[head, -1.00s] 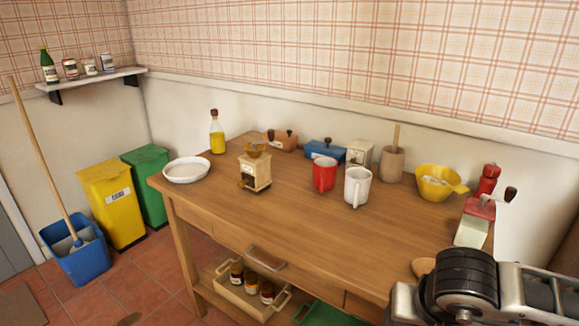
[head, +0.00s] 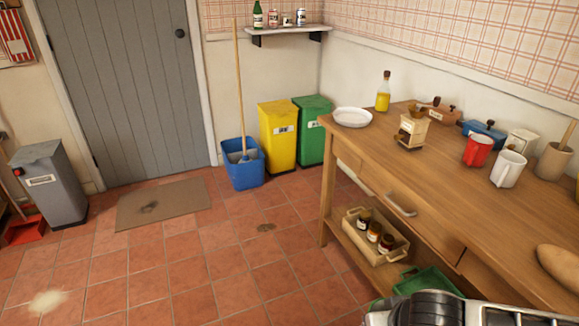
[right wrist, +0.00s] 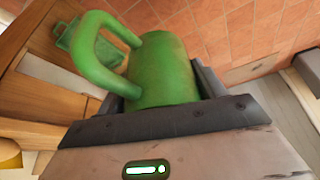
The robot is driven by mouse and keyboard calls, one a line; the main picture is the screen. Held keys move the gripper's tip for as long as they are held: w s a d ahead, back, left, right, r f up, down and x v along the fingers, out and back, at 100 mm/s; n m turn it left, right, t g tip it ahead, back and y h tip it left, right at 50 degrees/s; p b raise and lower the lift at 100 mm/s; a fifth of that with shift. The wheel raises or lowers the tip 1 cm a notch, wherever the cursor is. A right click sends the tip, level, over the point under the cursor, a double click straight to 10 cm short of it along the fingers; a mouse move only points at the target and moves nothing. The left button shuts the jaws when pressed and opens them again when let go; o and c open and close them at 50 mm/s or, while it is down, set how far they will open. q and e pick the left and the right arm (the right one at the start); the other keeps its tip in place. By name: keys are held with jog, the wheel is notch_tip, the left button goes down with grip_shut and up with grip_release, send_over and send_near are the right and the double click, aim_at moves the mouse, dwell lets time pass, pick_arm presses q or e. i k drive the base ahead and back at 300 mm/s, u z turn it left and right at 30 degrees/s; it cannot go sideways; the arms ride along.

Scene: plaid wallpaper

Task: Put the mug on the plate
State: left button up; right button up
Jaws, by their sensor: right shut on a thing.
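A green mug (right wrist: 165,70) fills the middle of the right wrist view, its handle to the left. My right gripper (right wrist: 160,92) is shut on its body, one dark finger on each side. The white plate (head: 352,117) lies empty on the far left corner of the wooden table in the head view. My right arm shows at the bottom right of the head view, well short of the plate; its jaws and the green mug are out of sight there. My left gripper is not in view.
A wooden grinder (head: 412,131) and an oil bottle (head: 383,95) stand near the plate on the table (head: 430,180). A crate of jars (head: 352,238) sits on the lower shelf. Yellow (head: 278,136) and green bins and a blue bucket (head: 243,170) stand beyond. The tiled floor at left is mostly clear.

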aim_at(351, 121)
jog(key=u, duration=0.9)
jog(key=i, duration=2.65)
jog(key=z, duration=0.8)
